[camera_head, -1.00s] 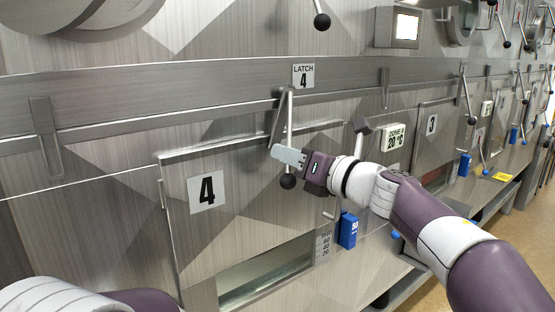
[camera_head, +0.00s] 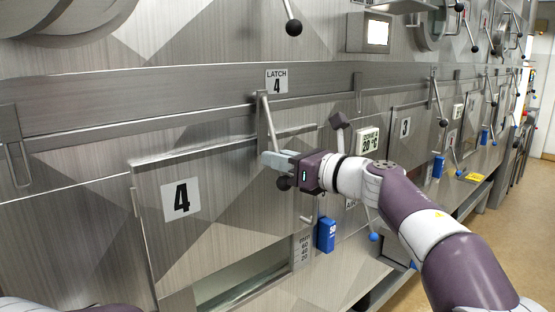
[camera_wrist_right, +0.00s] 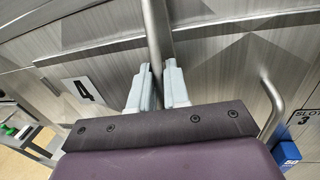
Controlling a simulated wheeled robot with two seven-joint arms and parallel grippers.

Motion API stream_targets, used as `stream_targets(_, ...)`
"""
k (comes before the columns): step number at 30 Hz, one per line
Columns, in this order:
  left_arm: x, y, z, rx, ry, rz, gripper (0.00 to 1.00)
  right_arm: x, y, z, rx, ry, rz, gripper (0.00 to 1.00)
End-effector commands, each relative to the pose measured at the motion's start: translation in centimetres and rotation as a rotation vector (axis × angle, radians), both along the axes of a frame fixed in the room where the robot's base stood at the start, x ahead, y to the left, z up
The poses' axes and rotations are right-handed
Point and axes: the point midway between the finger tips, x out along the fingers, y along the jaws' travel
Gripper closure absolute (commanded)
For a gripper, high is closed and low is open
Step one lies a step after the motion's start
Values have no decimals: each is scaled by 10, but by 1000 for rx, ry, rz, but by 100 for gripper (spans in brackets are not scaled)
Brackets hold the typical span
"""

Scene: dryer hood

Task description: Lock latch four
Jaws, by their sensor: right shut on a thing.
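The latch four lever (camera_head: 269,120) is a thin metal rod with a black ball at its lower end, under the "LATCH 4" label (camera_head: 277,81). It hangs down and slants, its lower end towards the right. My right gripper (camera_head: 278,160) is shut on the rod just above the ball. In the right wrist view the two pale fingers (camera_wrist_right: 158,88) stand on either side of the rod (camera_wrist_right: 155,35). The panel marked 4 (camera_head: 215,205) is below and left of the lever. Only parts of my left arm show at the bottom left; its gripper is out of view.
A blue box (camera_head: 326,235) and a "20 °C" display (camera_head: 368,141) are on the wall near my right arm. A handle (camera_wrist_right: 270,105) sticks out right of the gripper in the right wrist view. More levers line the wall at right, with open floor (camera_head: 510,225) beyond.

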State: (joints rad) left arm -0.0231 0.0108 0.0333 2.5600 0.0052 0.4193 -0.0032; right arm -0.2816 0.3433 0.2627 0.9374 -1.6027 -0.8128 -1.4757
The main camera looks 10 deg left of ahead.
Motion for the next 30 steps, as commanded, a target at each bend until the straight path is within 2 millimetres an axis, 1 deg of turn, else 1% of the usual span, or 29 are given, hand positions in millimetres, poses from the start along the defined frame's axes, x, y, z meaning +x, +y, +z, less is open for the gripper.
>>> stream_targets(5, 0, 0, 0, 0, 0, 0, 57, 1, -1, 1, 0, -2, -4, 100)
stream_targets(6, 0, 0, 0, 0, 0, 0, 57, 1, -1, 1, 0, -2, -4, 71)
stream_targets(7, 0, 0, 0, 0, 0, 0, 57, 1, -1, 1, 0, -2, -4, 63)
stream_targets(14, 0, 0, 0, 0, 0, 0, 57, 0, 0, 1, 1, -2, -2, 63)
stream_targets(17, 0, 0, -2, 0, 0, 0, 57, -1, -4, 0, 1, -2, -2, 63)
stream_targets(20, 0, 0, -11, 0, 0, 0, 57, -8, -18, -2, 2, -3, -5, 63)
stream_targets(24, 0, 0, -25, 0, 0, 0, 57, -26, -53, -3, 2, -4, -7, 63)
stream_targets(27, 0, 0, -32, 0, 0, 0, 57, -38, -77, -3, 2, -2, -7, 63)
stream_targets(30, 0, 0, -36, 0, 0, 0, 57, -48, -96, -2, 1, -1, -6, 63)
